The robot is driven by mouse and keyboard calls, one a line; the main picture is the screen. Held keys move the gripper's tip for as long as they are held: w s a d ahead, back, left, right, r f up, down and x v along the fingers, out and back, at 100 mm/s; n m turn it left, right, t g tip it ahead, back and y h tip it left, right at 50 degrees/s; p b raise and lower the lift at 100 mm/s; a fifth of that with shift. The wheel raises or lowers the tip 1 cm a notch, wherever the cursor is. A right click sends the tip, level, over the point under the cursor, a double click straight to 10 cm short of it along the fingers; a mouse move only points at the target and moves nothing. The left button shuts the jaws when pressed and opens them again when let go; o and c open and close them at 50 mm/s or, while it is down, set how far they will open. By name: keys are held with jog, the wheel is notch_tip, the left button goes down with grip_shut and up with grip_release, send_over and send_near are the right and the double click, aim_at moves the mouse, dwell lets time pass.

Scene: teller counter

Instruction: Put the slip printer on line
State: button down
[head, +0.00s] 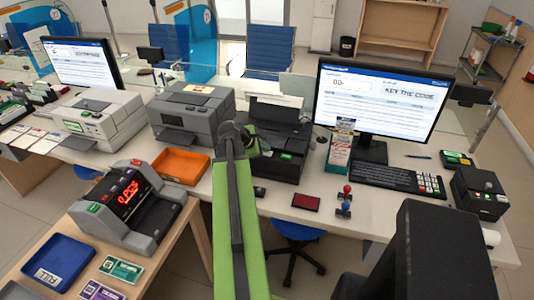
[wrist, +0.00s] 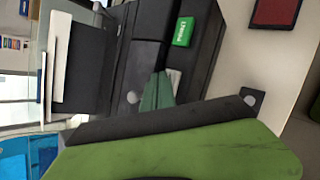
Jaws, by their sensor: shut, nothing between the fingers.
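The black printer (head: 284,150) stands on the counter left of the right-hand monitor, with a white sheet upright at its back. A green lit label or key (head: 287,156) is on its front; in the wrist view the same green key (wrist: 183,31) shows on the dark housing (wrist: 205,62). No name plate on the printer is readable. My gripper (head: 262,147) is at the left front of this printer, close over it. It is shut and empty, left of the green key. Whether it touches the printer cannot be told. My arm hides part of the printer's left side.
A grey printer (head: 192,108) and a white printer (head: 97,118) stand left. An orange tray (head: 180,164), red ink pad (head: 306,202), stamps (head: 345,201) and keyboard (head: 390,177) lie around. A bill counter (head: 130,204) stands on the nearer table. A card terminal (head: 478,192) is far right.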

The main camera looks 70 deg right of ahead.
aim_at(265, 154)
jog(key=shift+f, duration=0.25)
dwell(0.5)
jog(key=shift+r+p, duration=0.65)
jog(key=shift+r, duration=0.2)
notch_tip(265, 154, up, 5)
jog(key=p, duration=0.5)
jog(key=shift+r, duration=0.15)
